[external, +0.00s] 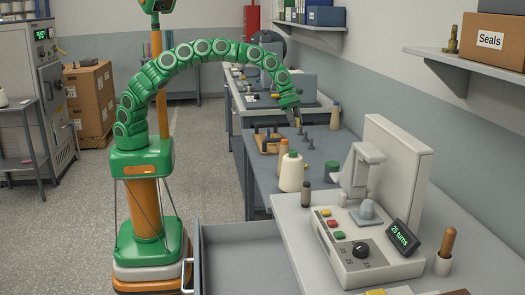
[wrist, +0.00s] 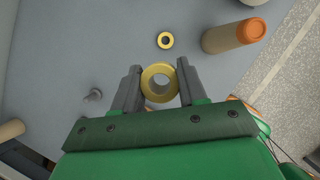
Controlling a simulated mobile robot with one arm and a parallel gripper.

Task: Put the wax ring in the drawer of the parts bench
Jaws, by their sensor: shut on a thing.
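My gripper (wrist: 159,86) is shut on a thick, pale yellow ring that looks like the wax ring (wrist: 147,77). One finger is on each side of the ring, and its open hole faces the wrist camera. In the external view my gripper (external: 296,119) is low over the far part of the bench; the ring is too small to make out there. The drawer (external: 245,265) stands pulled open at the bottom of the external view, left of the near worktop. Its visible floor is bare.
A cream bottle (external: 291,174) and a wooden tray with dark pegs (external: 266,146) stand on the bench. A machine with buttons (external: 375,255) fills the near worktop.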

